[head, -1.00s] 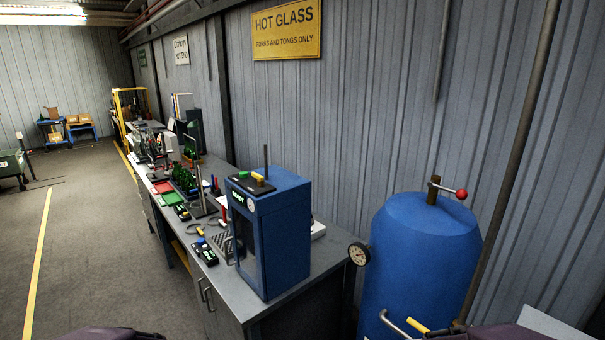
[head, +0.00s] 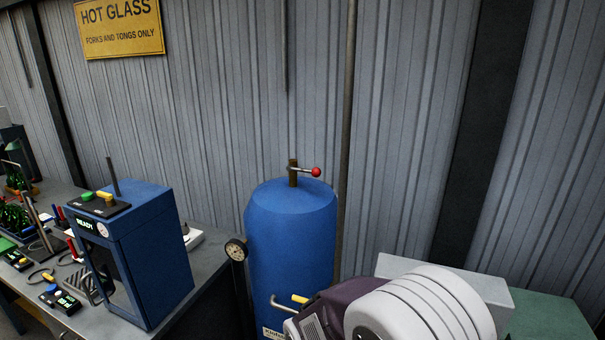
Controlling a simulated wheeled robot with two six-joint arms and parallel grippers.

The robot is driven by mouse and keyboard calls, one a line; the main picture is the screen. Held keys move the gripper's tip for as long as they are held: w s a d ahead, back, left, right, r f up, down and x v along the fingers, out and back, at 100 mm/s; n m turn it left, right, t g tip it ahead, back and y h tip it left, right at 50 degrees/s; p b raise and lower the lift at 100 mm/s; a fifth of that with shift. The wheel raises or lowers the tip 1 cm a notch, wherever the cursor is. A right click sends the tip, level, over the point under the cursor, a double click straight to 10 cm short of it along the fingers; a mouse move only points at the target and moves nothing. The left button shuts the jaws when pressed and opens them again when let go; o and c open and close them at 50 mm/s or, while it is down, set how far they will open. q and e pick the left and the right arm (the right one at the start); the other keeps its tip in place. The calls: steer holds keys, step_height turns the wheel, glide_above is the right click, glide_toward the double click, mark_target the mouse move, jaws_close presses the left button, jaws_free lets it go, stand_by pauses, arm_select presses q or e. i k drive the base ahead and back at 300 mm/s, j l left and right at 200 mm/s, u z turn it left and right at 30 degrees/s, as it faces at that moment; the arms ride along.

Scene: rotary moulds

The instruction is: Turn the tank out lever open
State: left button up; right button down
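The blue tank (head: 290,235) stands upright by the wall, right of the workbench. On its top is a brown stem with a thin lever that ends in a red ball (head: 316,172), pointing right. Low on its front is a bent metal pipe (head: 281,306) with a yellow handle (head: 299,299) beside it. I cannot tell which of these is the out lever. My purple and white arm part covers the area just right of the yellow handle. Neither gripper is in view.
A round gauge (head: 236,249) sticks out at the tank's left. A blue cabinet machine (head: 140,255) stands on the grey bench (head: 208,262) to the left. A thin pipe (head: 346,130) runs down the wall behind the tank. A green surface (head: 550,322) lies at lower right.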

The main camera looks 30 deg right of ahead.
mark_target(296, 297)
steer(key=z, duration=1.1)
steer(key=i+j, duration=0.35)
steer(key=j, duration=0.25)
